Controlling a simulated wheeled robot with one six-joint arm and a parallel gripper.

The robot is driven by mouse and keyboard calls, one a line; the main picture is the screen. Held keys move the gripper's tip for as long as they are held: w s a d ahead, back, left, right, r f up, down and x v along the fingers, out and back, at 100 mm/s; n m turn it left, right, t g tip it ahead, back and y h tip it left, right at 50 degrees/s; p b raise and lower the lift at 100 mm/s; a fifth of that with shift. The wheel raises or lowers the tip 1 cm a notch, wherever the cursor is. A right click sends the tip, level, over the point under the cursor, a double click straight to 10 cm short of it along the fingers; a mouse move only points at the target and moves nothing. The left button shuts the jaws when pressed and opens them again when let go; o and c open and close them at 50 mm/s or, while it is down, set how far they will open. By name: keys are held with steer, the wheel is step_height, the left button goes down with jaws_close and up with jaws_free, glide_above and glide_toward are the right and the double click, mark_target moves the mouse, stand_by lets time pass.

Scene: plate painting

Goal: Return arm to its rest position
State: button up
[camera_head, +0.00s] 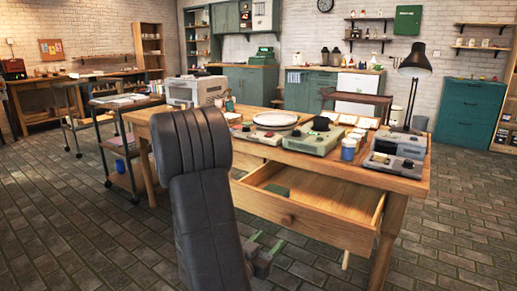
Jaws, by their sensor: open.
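My arm stands in the foreground as a dark grey, padded-looking column, left of the open drawer. My gripper (266,243) is at its lower right end, low in front of the drawer. Its two small fingers are apart, with nothing visible between them. The wooden table (408,184) is behind the arm. Its drawer (300,213) is pulled open, and a dark green flat item (277,190) lies inside. A round plate-like disc (275,119) lies on the tabletop. The arm hides part of the table's left side.
A greenish device (313,138), a blue jar (348,149), a grey machine (395,155) and a black lamp (415,62) stand on the table. A cart (122,145) is at left. The brick floor (60,225) is clear at lower left.

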mark_target(285, 223)
steer(key=b+x, duration=0.1)
steer(key=x, duration=0.8)
steer(key=shift+w+d, duration=0.2)
steer(key=shift+w, duration=0.1)
